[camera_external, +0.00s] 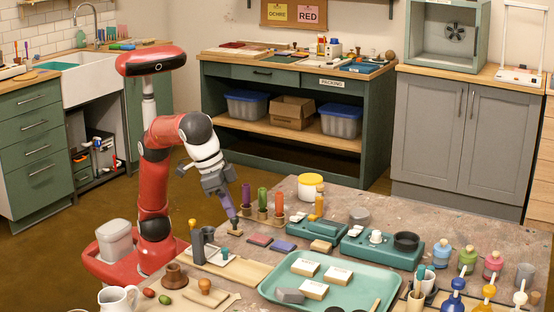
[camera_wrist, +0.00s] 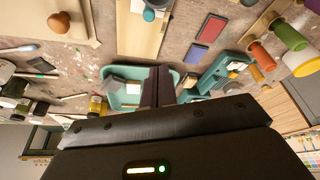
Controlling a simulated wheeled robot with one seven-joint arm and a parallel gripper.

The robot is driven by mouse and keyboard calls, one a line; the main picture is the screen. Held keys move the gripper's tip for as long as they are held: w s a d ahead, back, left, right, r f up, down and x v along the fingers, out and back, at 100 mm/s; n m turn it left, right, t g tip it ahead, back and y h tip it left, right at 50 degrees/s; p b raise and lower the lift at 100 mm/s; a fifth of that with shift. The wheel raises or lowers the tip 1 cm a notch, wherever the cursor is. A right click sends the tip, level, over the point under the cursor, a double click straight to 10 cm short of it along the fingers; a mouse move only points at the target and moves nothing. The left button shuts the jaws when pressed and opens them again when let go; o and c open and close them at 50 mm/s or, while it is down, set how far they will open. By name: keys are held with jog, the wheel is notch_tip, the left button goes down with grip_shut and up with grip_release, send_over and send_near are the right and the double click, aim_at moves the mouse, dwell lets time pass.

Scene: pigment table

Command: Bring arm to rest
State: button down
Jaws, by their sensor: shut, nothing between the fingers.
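My red arm (camera_external: 158,150) stands at the left side of the pigment table, bent forward with its wrist angled down. My gripper (camera_external: 233,221) is over the table's left back part, fingers pointing down; they are shut with nothing between them. The dark closed fingers also show in the wrist view (camera_wrist: 160,84).
Upright purple, green and orange cylinders (camera_external: 262,197) stand right of the gripper. Red and blue flat pads (camera_external: 284,246) lie in front, also in the wrist view (camera_wrist: 208,29). A teal tray (camera_external: 378,302) holds pale blocks. Bottles (camera_external: 468,258) crowd the right side. The floor behind the table is clear.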

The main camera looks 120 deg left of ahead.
jog(key=s+a+f+m+h, duration=0.1)
jog(key=s+a, duration=0.4)
jog(key=a, duration=0.5)
jog(key=s+a+f+m, duration=0.1)
jog(key=s+a+f, duration=0.2)
jog(key=s+f, duration=0.3)
jog(key=s+a+f+m+t, duration=0.1)
jog(key=s+a+f+m, duration=0.1)
jog(key=s+a+f, duration=0.2)
jog(key=s+a+f+m+t, duration=0.1)
jog(key=s+a+f, duration=0.3)
jog(key=s+f, duration=0.4)
jog(key=shift+s+f+h, duration=0.35)
jog(key=shift+s+h, duration=0.05)
jog(key=shift+s, duration=0.85)
